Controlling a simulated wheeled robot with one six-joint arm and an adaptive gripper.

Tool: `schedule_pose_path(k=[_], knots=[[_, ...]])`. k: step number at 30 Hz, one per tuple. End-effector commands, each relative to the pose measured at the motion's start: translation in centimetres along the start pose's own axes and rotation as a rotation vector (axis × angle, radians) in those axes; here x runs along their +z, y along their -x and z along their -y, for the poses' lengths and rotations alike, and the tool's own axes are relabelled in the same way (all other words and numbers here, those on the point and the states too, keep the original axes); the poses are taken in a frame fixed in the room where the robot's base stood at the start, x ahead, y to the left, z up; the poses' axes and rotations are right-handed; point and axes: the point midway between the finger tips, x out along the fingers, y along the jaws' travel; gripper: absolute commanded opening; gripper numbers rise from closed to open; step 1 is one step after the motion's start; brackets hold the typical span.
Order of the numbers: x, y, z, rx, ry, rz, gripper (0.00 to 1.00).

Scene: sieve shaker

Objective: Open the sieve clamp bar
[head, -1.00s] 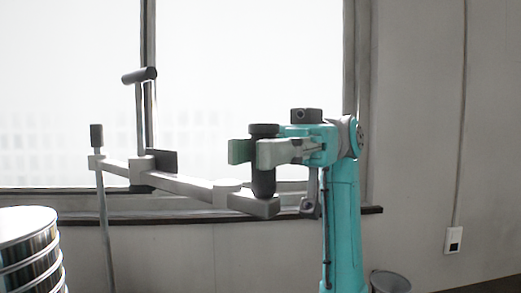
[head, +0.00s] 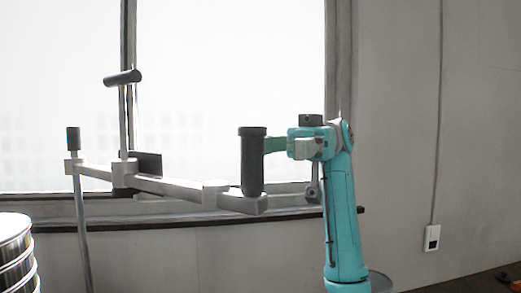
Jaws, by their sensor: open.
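The sieve clamp bar (head: 170,187) is a long light-grey bar in the head view, running from a thin post at the left to its free end at the right. A black upright handle (head: 252,160) stands on that right end. A T-shaped black-topped lever (head: 123,78) rises from the bar's left part. My gripper (head: 278,146) is just right of the black handle, with green finger pads toward it. It is open and holds nothing; the handle appears clear of the fingers, though a small gap is hard to judge.
A stack of shiny metal sieves (head: 14,255) stands at the lower left, apart from the bar. A thin grey post (head: 82,225) carries the bar's left end. A window with a dark sill lies behind.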

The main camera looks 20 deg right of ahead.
Motion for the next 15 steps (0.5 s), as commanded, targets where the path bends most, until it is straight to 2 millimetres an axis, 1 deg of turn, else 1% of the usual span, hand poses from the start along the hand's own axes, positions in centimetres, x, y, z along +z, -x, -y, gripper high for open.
schedule_pose_path(k=[1,3,6,10,15], knots=[[-0.1,0.8,0.0,0.002,-0.001,-0.001,0.52],[-0.1,1.7,0.0,0.002,-0.001,-0.001,0.52],[0.0,2.6,0.0,0.001,0.000,-0.001,0.52],[0.0,3.0,0.0,0.000,0.000,0.000,0.52],[0.0,3.1,0.0,0.000,0.000,0.000,0.52]])
